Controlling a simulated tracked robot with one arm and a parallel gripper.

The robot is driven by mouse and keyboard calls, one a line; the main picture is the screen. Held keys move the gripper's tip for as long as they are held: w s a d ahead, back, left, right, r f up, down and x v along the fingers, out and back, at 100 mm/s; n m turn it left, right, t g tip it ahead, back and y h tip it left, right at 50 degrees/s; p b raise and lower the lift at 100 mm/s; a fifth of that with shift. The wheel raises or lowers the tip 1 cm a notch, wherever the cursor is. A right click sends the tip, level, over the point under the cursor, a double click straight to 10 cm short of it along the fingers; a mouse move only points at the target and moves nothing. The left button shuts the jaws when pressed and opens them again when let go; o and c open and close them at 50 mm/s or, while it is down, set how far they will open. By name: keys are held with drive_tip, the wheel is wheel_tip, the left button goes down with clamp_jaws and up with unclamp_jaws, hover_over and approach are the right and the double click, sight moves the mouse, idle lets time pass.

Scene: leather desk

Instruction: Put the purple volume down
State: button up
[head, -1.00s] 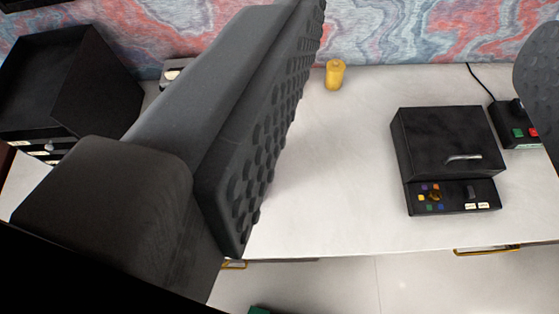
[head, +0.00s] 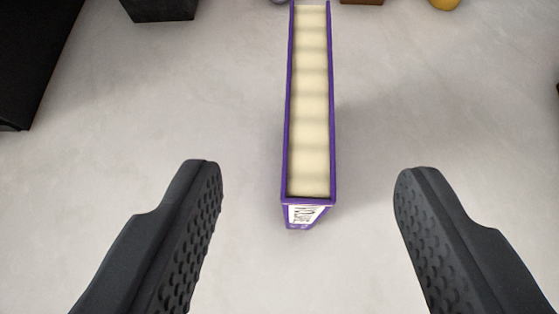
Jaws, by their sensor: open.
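The purple volume (head: 309,213) stands upright on the pale surface, with its cream page edges facing up and its labelled end toward me. It lies lengthwise away from me, at the top middle of the head view. My gripper (head: 308,175) is open and empty. Its two dark, studded fingers stand well apart, one to each side of the volume's near end, with clear gaps on both sides. Neither finger touches the volume. The volume's far end is at the top edge of the picture.
A black box (head: 160,8) stands at the top left, and a larger black object (head: 35,55) fills the left edge. A yellow item (head: 445,4) and a brown item (head: 361,2) are cut off at the top. The pale surface (head: 450,100) is bare on both sides of the volume.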

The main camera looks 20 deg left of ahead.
sight(312, 96)
drive_tip(key=shift+d+x, duration=0.15)
drive_tip(key=shift+x, duration=3.2)
drive_tip(key=shift+d+x, duration=0.1)
drive_tip(key=shift+x, duration=3.25)
drive_tip(key=shift+f, duration=0.1)
clamp_jaws()
